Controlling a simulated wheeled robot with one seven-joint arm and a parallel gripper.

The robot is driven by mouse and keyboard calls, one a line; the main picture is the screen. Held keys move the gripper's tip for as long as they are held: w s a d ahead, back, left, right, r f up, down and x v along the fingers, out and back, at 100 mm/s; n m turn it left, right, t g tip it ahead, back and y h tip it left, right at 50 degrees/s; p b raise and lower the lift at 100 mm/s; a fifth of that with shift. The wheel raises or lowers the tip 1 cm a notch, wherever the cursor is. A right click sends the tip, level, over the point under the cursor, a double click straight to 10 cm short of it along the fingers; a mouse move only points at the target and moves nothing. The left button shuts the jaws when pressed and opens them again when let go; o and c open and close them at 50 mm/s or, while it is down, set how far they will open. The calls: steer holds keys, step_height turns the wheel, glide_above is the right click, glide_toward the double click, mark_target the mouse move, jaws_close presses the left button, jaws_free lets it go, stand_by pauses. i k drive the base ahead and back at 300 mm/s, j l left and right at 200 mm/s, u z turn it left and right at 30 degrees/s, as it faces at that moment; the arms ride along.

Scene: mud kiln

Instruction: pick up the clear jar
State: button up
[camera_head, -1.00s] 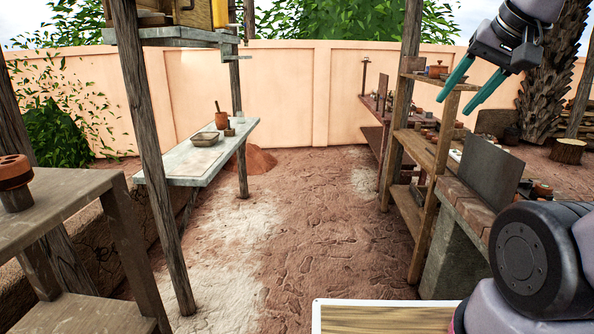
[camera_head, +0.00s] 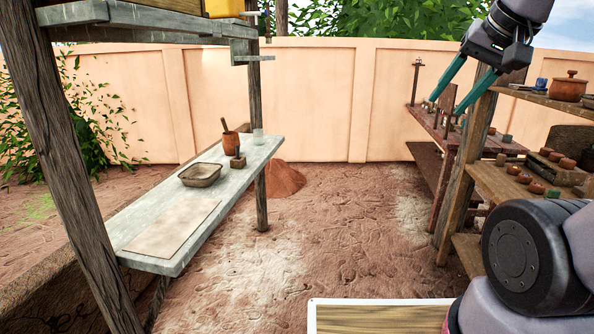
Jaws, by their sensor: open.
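A small clear jar (camera_head: 258,137) stands at the far end of the grey workbench (camera_head: 180,242) on the left. It is close to a brown pot with a handle sticking out (camera_head: 231,141) and a small dark block (camera_head: 238,162). My gripper (camera_head: 444,108) is at the upper right with its two teal fingers apart and empty. It is raised in the air and well away from the jar.
A shallow rectangular basin (camera_head: 201,174) and a flat pale board (camera_head: 172,228) lie on the same bench. A wooden post (camera_head: 84,180) and an overhead shelf (camera_head: 130,17) frame the bench. Shelves with pots (camera_head: 515,190) stand at right. The dirt floor between is clear.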

mark_target(258, 134)
steer(key=i+l, duration=0.1)
steer(key=i, duration=0.65)
steer(key=i+l+u, duration=0.1)
steer(key=i, duration=0.7)
steer(key=i+l+u, duration=0.2)
steer(key=i+u, duration=0.2)
steer(key=i+l+u, duration=0.65)
steer(key=u, duration=0.15)
steer(key=i+l+u, duration=0.2)
steer(key=l+u, duration=0.2)
steer(key=i+l+u, duration=0.35)
steer(key=l, duration=0.3)
steer(key=i+j, duration=0.15)
